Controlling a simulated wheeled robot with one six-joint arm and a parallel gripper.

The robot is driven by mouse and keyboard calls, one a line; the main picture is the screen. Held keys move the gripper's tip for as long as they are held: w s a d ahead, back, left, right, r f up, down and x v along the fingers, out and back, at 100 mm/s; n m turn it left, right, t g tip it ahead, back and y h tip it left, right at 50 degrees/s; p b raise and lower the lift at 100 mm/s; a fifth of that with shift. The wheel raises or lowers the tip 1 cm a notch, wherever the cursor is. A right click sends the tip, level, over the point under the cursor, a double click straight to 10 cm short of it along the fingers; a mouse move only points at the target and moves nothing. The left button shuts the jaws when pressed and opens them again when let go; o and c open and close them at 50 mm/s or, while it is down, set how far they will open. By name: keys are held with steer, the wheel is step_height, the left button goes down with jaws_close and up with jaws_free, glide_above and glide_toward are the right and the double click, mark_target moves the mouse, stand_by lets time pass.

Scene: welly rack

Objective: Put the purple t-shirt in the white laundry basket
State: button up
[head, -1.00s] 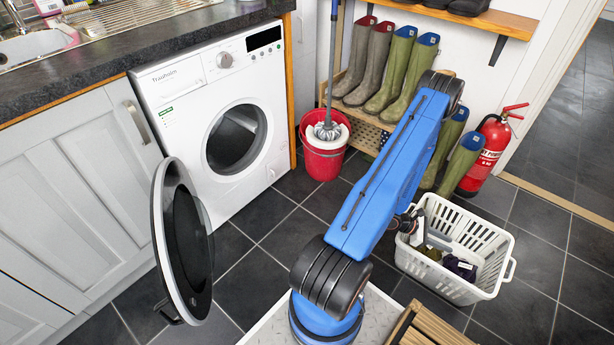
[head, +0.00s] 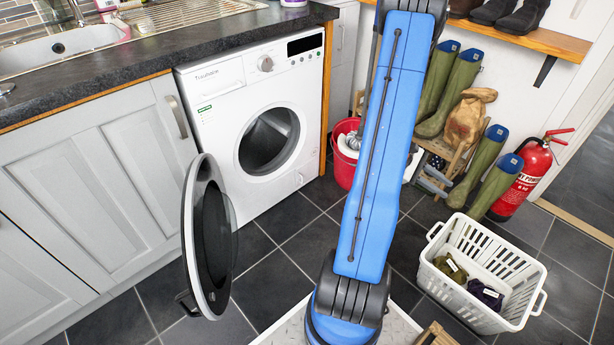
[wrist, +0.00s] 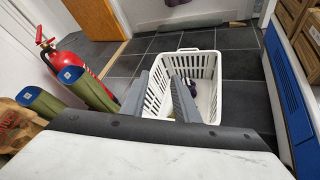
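The white laundry basket (head: 438,277) stands on the floor at the right in the head view. A dark purple cloth bundle (head: 487,293), which looks like the purple t-shirt, lies inside it with a pale tag showing. An olive cloth bundle (head: 451,268) lies beside it in the basket. In the wrist view the basket (wrist: 205,52) is beyond my fingers, its contents partly hidden by them. My gripper (wrist: 160,77) is open, with nothing visible between its fingers. In the head view it shows partly behind my blue arm, above and left of the basket.
The washing machine (head: 215,115) stands at the left; a round door (head: 205,235) is open in front. A red bucket (head: 345,170), green boots (head: 470,175), a brown bag (head: 468,120) and a fire extinguisher (head: 522,180) line the back.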

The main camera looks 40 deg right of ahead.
steer(key=w+a+r+m+t, duration=0.1)
steer(key=w+a+r+t, duration=0.1)
steer(key=w+a+r, duration=0.45)
steer(key=w+a+r+t, duration=0.3)
steer(key=w+a+r, duration=0.1)
steer(key=a, duration=0.5)
steer(key=w+a+r+m+t, duration=0.1)
steer(key=w+a+r+t, duration=0.1)
steer(key=w+a+r, duration=0.5)
steer(key=a+r+n+t+y, duration=0.1)
steer(key=a+r+t, duration=0.3)
steer(key=a, duration=1.1)
steer(key=s+a+r+n+t+y, duration=0.1)
steer(key=a+r+t+y, duration=0.3)
steer(key=a, duration=1.1)
steer(key=shift+s+r+t+y, duration=0.2)
steer(key=shift+r+t+y, duration=0.1)
steer(key=shift+t, duration=0.7)
